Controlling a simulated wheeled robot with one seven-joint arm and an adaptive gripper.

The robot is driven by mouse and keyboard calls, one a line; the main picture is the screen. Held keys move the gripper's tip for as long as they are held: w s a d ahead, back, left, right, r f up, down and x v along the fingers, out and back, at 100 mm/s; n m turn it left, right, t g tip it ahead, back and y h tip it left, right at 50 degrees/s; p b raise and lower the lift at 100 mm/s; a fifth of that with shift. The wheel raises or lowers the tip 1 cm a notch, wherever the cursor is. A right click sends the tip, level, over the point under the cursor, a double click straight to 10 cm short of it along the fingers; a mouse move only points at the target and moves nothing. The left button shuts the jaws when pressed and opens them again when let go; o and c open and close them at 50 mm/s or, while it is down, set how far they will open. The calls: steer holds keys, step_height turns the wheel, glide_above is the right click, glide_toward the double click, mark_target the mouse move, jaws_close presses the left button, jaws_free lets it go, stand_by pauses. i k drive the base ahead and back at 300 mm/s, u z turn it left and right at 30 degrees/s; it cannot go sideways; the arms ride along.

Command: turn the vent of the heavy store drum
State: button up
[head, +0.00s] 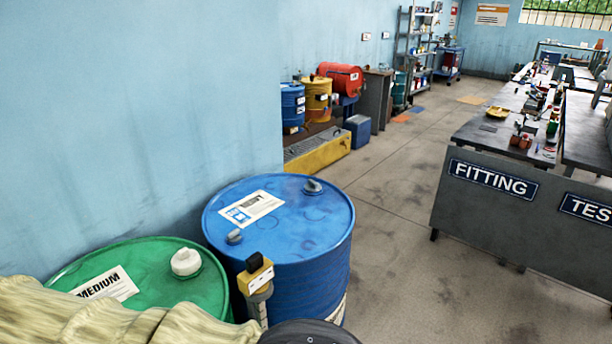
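A large blue drum (290,262) stands upright in the foreground beside the pale blue wall. A white label (254,207) lies on its lid; its wording is too small to read surely. Two small grey fittings sit on the lid: one near the far rim (313,186), one near the left rim (234,236). I cannot tell which is the vent or how it is turned. A green drum (205,285) labelled "MEDIUM" stands to its left, with a white cap (186,261). My gripper is not in view.
A yellow and black device (256,276) on a grey stem stands before the blue drum. Beige cloth (100,325) and a dark rounded part cover the bottom edge. Several drums stand behind by a yellow-edged bund (320,155). Floor to the right is clear up to the "FITTING" bench (480,215).

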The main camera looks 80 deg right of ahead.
mark_target(231, 237)
steer(key=z, duration=4.35)
steer(key=i, duration=0.85)
steer(key=u, duration=2.95)
